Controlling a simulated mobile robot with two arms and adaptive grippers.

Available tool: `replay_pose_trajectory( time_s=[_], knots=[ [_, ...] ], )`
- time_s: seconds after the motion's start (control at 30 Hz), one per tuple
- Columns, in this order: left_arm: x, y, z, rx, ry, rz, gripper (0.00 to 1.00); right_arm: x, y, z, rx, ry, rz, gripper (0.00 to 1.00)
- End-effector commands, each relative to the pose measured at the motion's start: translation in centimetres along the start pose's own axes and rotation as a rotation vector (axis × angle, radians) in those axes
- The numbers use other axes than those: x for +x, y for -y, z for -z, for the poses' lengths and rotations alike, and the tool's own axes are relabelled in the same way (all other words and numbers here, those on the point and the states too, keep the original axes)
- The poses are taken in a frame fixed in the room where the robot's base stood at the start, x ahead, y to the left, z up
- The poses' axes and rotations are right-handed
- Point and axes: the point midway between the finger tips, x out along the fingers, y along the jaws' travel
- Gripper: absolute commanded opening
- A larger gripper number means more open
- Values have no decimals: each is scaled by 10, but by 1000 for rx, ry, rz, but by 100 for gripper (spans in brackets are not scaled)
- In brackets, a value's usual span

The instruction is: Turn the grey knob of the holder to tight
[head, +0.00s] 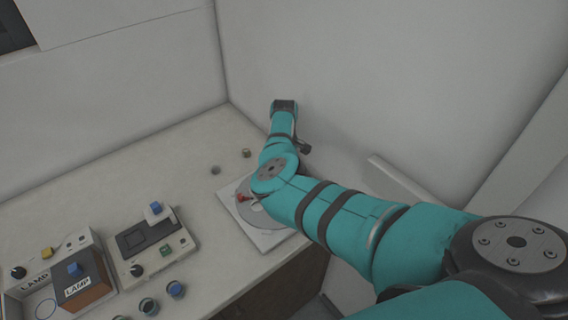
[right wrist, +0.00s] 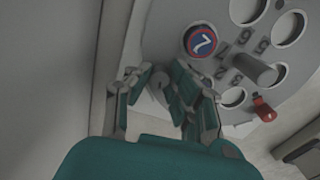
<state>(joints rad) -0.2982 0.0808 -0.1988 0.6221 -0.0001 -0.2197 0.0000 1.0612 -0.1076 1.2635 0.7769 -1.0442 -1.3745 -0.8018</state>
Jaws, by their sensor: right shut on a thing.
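The holder is a round grey disc (head: 250,212) on a pale square base (head: 265,241), partly hidden by my right arm in the head view. My right gripper (right wrist: 160,88) is shut on the small grey knob (right wrist: 158,77) beside the disc's edge. The fingers cover most of the knob, and any tight marking is not visible. My left gripper is not in view.
A control box (head: 150,250) with a blue button and black knob stands left of the holder. Lamp boxes (head: 88,284) are farther left, with small round pieces (head: 176,289) in front. Two small pegs (head: 216,170) stand behind. Walls close the back and right.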

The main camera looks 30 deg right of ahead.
Motion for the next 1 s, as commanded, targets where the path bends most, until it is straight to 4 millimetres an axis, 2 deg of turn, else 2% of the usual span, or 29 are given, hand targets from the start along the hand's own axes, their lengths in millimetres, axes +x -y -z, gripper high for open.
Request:
replay_pose_trajectory(
  time_s=[0.03, 0.13, 1.0],
  knots=[
    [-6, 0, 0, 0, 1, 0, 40, -2, -2, -2, 38, 7, -4, 0],
    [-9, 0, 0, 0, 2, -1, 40, -1, -1, -2, 132, 5, -3, 0],
    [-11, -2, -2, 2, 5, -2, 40, 0, -1, 0, 961, -1, -3, 0]
  ],
)
